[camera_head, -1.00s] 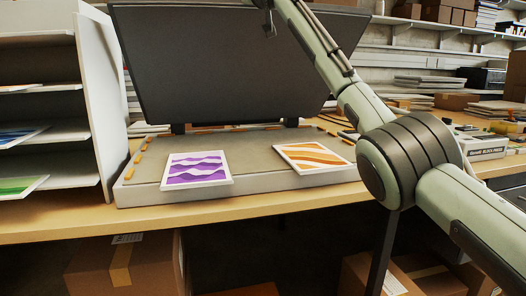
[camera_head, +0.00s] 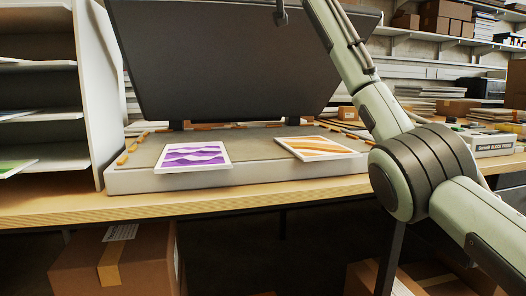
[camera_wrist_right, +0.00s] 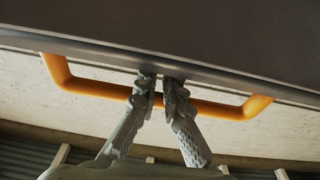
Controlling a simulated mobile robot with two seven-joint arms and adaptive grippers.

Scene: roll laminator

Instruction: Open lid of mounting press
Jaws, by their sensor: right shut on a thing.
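The mounting press has a grey base (camera_head: 130,181) on the wooden table and a large dark lid (camera_head: 230,65) raised steeply above it, with its top edge out of the head view. In the right wrist view, the lid (camera_wrist_right: 200,35) carries an orange handle (camera_wrist_right: 85,86). My right gripper (camera_wrist_right: 159,90) is shut on the middle of this handle. In the head view only a small part of the gripper (camera_head: 281,16) shows at the top. A purple striped print (camera_head: 193,156) and an orange striped print (camera_head: 318,148) lie flat on the base. My left gripper is out of view.
A white shelf rack (camera_head: 92,100) with prints stands just left of the press. Boxes and tools crowd the table to the right, including a labelled block press box (camera_head: 493,148). Cardboard boxes (camera_head: 115,262) sit below the table.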

